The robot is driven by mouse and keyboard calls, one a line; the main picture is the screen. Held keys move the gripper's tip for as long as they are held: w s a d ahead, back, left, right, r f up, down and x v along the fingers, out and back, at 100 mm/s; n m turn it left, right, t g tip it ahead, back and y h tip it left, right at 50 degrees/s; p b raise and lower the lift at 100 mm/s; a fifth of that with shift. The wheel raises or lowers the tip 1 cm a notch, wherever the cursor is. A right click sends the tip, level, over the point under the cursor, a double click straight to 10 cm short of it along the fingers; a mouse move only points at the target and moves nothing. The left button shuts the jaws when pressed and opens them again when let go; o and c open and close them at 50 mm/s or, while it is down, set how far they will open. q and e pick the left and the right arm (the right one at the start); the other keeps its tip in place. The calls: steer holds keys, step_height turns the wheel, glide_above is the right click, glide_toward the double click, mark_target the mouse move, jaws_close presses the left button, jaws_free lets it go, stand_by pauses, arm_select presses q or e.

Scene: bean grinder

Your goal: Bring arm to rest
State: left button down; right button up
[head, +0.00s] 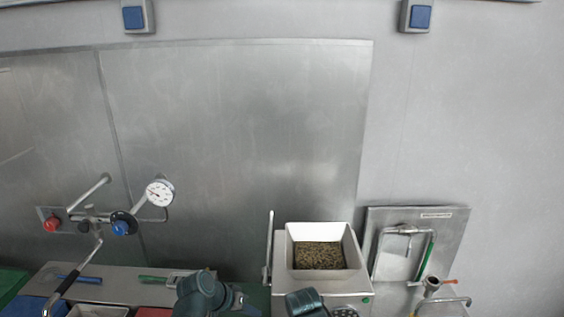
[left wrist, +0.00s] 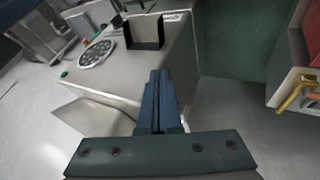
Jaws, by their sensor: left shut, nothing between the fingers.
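My left gripper (left wrist: 158,76) shows in the left wrist view with its dark blue fingers together and nothing between them. It is over or beside the grey grinder body (left wrist: 178,52); I cannot tell the exact gap. In the head view, teal parts of my arm stand at the bottom edge, in front of the grinder (head: 283,294); the fingertips cannot be made out there. The grinder's white square hopper (head: 355,256) holds greenish beans (head: 320,256). My right gripper is not in view.
A steel wall panel stands behind, with a pressure gauge (head: 159,192) and a red knob (head: 52,223) on pipes at the left. A steel tap unit (head: 432,284) is right of the grinder. A blue-handled tool (head: 79,279) lies on the left ledge (head: 122,289).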

arm_select(q)
steer(key=s+d+f+g+y+b, duration=0.1)
steer(key=s+f+y+b, duration=0.1)
steer(key=f, duration=0.4)
steer(key=s+d+f+m+g+y+b, duration=0.1)
steer(key=s+f+g+y+b, duration=0.1)
steer(key=s+f+b, duration=0.3)
steer(key=s+d+f+m+g+y+b, duration=0.1)
steer(key=s+f+y+b, duration=0.2)
steer(key=f, duration=0.4)
steer(key=shift+s+d+f+b, duration=0.1)
steer(key=shift+s+f+b, duration=0.1)
steer(key=shift+s+b, duration=0.6)
steer(key=shift+s+g, duration=0.1)
steer(key=shift+g, duration=0.2)
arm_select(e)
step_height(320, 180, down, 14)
